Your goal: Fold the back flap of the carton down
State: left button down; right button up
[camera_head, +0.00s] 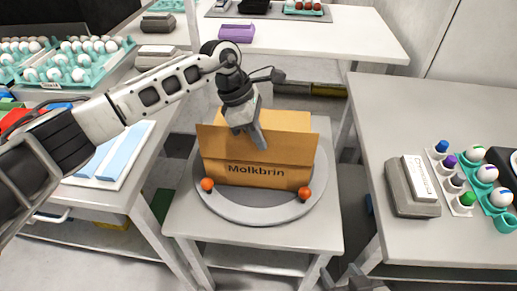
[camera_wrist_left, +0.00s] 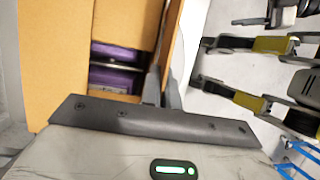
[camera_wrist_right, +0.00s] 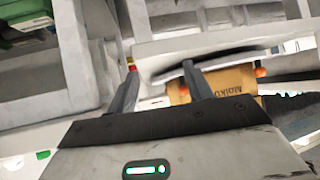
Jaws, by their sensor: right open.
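The brown carton (camera_head: 255,172), marked "Molkbrin", stands on a round grey turntable (camera_head: 240,211). Its front flap (camera_head: 222,146) spreads wide along the front, and a cardboard panel (camera_head: 287,120) rises behind it at the back. My left gripper (camera_head: 258,142) points down at the carton's top. In the left wrist view its fingers (camera_wrist_left: 162,88) are close together by a cardboard edge (camera_wrist_left: 182,38); whether they pinch it is unclear. Purple contents (camera_wrist_left: 115,53) show inside. My right gripper (camera_wrist_right: 160,82) is open and empty, apart from the carton, which shows beyond it (camera_wrist_right: 230,82).
Two orange balls (camera_head: 207,184) (camera_head: 304,193) sit at the turntable's front rim. The right table (camera_head: 440,110) holds a grey device (camera_head: 412,188) and egg holders. Egg trays (camera_head: 75,62) stand at left.

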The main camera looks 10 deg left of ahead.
pick_arm(q)
jog(key=shift+w+f+n+g+b, duration=0.2)
jog(key=shift+w+g+b, duration=0.55)
jog(key=shift+b, duration=1)
jog(key=shift+w+f+n+g+b, duration=0.15)
jog(key=shift+w+g+b, duration=0.35)
jog(key=shift+g+b, duration=0.85)
pick_arm(e)
jog(key=shift+w+a+f+m+t+y+b, duration=0.2)
jog(key=shift+a+f, duration=0.15)
jog(key=shift+f, duration=0.35)
jog(key=shift+w+a+f+m+t+y+b, duration=0.1)
jog(key=shift+a+f+m+t+y+b, duration=0.2)
jog(key=shift+f, duration=0.35)
pick_arm(q)
jog(key=shift+t, duration=0.3)
jog(key=shift+r, duration=0.1)
pick_arm(e)
jog(key=shift+s, duration=0.1)
